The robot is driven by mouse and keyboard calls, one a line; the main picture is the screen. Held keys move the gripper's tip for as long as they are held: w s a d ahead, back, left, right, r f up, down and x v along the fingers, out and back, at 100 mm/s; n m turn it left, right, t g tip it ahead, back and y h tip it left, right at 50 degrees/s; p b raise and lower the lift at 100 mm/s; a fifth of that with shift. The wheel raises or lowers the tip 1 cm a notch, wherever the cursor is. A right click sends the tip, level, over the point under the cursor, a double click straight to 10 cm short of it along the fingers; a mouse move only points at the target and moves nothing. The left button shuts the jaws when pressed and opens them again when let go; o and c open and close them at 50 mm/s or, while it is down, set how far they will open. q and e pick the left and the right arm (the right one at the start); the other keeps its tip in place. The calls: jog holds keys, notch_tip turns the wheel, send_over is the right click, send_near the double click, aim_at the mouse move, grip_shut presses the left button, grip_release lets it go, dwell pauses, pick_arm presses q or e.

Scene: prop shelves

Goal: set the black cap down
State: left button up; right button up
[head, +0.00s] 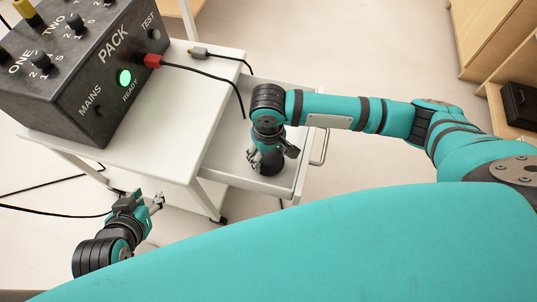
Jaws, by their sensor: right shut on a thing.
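My right gripper (262,164) reaches down into the open white drawer (222,160) of the cart. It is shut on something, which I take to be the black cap.
A dark control box (95,75) with knobs and a lit green lamp (124,77) stands on the white cart top (150,145). A red plug (152,61) with a black cable sits in its side. A grey connector (197,52) lies behind. Wooden shelves are at right.

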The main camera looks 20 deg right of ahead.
dwell(0.3)
jog(key=shift+f, duration=0.1)
jog(key=o, duration=1.3)
